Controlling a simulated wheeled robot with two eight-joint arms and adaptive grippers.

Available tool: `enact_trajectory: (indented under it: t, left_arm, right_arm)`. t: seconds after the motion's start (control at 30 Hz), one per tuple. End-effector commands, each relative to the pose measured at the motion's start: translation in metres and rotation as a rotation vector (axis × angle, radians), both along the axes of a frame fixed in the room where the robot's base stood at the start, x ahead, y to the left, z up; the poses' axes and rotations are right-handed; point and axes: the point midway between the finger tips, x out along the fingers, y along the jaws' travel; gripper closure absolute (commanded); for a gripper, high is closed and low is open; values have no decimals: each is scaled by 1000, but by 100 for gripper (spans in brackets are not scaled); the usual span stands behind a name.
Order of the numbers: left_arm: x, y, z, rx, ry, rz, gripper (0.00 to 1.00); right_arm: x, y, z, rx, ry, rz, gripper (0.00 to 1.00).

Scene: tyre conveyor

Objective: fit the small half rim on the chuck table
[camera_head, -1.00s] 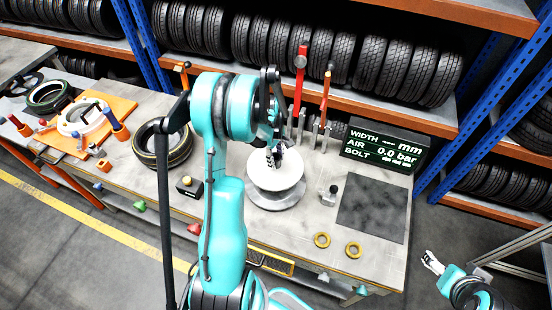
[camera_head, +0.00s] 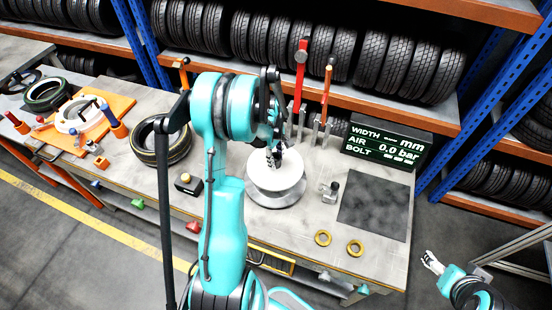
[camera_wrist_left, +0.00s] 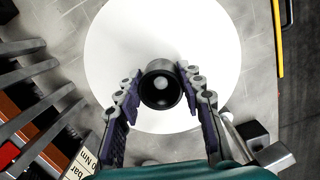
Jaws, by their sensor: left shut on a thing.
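The small half rim (camera_head: 284,184), a white disc with a dark central hub, is at the chuck table (camera_head: 262,200), a round grey base on the workbench. In the left wrist view the white disc (camera_wrist_left: 112,50) fills the middle, and its dark round hub (camera_wrist_left: 160,88) sits between the fingers. My left gripper (camera_head: 273,157) is shut on the hub from above; it also shows in the left wrist view (camera_wrist_left: 161,92). The disc hides most of the chuck, so I cannot tell whether it is fully seated. My right gripper (camera_head: 431,261) hangs off the bench at lower right, its fingers too small to read.
Red and orange levers (camera_head: 299,80) stand behind.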

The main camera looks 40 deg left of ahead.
Motion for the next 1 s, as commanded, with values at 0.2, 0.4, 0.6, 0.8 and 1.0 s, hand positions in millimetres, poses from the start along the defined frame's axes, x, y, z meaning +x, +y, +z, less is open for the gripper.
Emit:
enact_trajectory:
  t: [0.2,0.4,0.6,0.8,1.0]
  left_arm:
    - [0,0,-5,0,0,0,100]
    - [0,0,-6,0,0,0,38]
    - [0,0,-6,0,0,0,38]
    - [0,1,2,0,0,0,38]
    - [-1,5,40,0,0,0,38]
  right_arm:
    - [0,0,-6,0,0,0,28]
    - [0,0,-6,0,0,0,28]
    - [0,0,-6,0,0,0,28]
    - [0,0,-6,0,0,0,28]
    - [0,0,-6,0,0,0,28]
